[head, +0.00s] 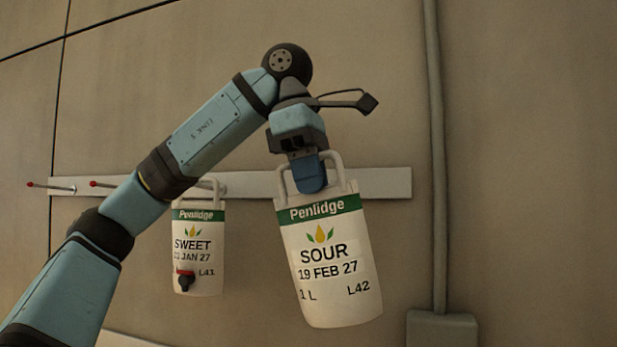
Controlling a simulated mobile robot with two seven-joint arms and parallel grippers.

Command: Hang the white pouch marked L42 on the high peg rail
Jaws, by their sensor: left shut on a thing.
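The white pouch marked L42 (336,290) has a green Penlidge band and reads SOUR, 19 FEB 27, 1 L. It hangs slightly tilted from my left gripper (309,178), which is shut on its top between the two sides of its white handle. The high peg rail (385,183) is a pale strip across the wall behind the gripper and pouch. Two red-tipped pegs show at its left part, one at the far left end (50,187) and one further right (105,184). The pouch hides part of the rail. My right gripper is not in view.
Another white pouch (198,262), marked SWEET and L41 with a dark tap, hangs at the rail left of the L42 pouch. A vertical pipe (436,150) runs down to a wall box (442,328) at right. A lower pale strip (125,338) shows at bottom left.

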